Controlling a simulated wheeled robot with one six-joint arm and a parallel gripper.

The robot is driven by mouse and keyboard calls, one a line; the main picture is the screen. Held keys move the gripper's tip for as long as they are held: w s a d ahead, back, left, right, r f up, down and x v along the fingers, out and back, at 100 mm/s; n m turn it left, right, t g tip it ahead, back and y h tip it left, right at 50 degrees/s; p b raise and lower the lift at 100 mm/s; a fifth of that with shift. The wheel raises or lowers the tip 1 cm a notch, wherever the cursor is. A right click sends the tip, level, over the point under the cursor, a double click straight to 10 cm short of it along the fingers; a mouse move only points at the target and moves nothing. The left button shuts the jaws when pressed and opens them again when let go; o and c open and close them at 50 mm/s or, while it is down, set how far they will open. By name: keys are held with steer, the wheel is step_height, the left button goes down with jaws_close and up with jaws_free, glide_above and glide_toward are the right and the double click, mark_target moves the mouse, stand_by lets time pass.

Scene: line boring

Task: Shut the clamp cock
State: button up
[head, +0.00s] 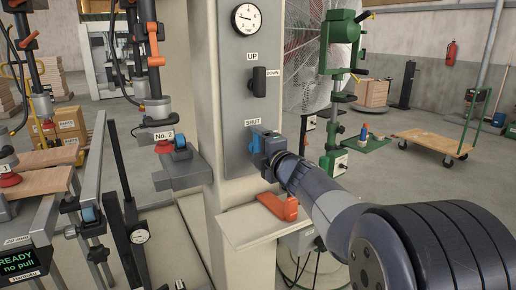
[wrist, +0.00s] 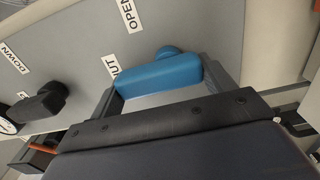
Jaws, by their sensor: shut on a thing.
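The clamp cock has a blue handle (wrist: 160,76), seen large in the wrist view, with a rounded blue hub behind it. My gripper (wrist: 161,82) has one dark finger at each end of the handle and is shut on it. One end of the handle lies close to the partly covered SHUT label (wrist: 113,66); the OPEN label (wrist: 131,14) is apart from it. In the head view my gripper (head: 264,145) is at the column face just below the SHUT label (head: 252,122), and a bit of the blue handle (head: 255,143) shows. The gripper hides the rest.
Above on the column are a black lever (head: 259,81) between UP and DOWN labels and a dial gauge (head: 247,18). An orange object (head: 278,206) lies on the ledge (head: 240,236) under my gripper. The No. 2 fixture (head: 163,135) stands left; a green stand (head: 338,100) is behind right.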

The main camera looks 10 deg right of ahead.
steer(key=o, duration=1)
steer(key=p+v, duration=0.1)
steer(key=v, duration=0.9)
steer(key=shift+s, duration=0.4)
steer(key=shift+d, duration=0.1)
steer(key=b+x, duration=0.1)
steer(key=x, duration=1)
steer(key=shift+s+d, duration=0.1)
steer(key=shift+s, duration=0.1)
